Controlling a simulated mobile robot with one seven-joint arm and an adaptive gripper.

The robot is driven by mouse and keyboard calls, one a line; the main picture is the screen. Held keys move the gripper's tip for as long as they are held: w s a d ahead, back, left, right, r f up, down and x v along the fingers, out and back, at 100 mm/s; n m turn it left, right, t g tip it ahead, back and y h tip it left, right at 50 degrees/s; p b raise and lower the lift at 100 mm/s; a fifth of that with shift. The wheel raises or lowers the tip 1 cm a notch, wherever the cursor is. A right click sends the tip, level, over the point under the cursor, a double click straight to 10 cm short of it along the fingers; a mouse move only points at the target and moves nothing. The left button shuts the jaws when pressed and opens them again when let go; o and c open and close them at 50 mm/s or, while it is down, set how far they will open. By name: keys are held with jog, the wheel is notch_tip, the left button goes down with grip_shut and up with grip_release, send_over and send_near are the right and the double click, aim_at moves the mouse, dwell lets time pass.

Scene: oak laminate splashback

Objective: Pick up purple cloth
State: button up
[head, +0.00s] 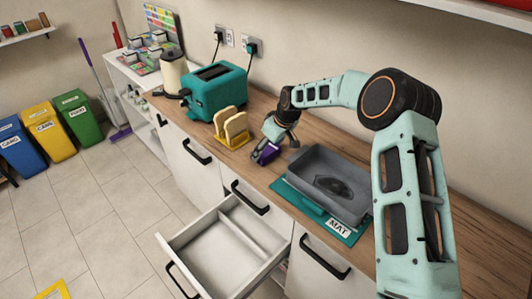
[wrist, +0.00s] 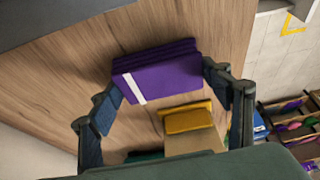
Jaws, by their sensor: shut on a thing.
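The purple cloth (head: 267,154) is folded, with a white stripe. It is at the wooden counter (head: 263,175), between the toast rack and the grey tub. In the wrist view the cloth (wrist: 165,75) spans the space between my two fingertips. My gripper (head: 270,145) points down and is shut on the cloth. I cannot tell whether the cloth touches the counter or is slightly above it. In the head view my fingers hide part of it.
A grey tub (head: 315,182) stands on a teal mat (head: 301,198) to the right. A yellow rack (head: 238,141) with bread slices and a teal toaster (head: 216,92) stand to the left. An open, empty drawer (head: 216,247) juts out below the counter.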

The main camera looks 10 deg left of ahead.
aim_at(267, 150)
jog(key=shift+r, duration=0.4)
notch_tip(267, 150, up, 2)
jog(key=shift+r, duration=0.15)
jog(key=s+a+r+b, duration=0.2)
jog(key=s+r+b, duration=0.1)
jog(key=s+r, duration=0.7)
jog(key=s, duration=0.3)
jog(key=shift+s+a, duration=0.35)
jog(key=shift+s, duration=0.05)
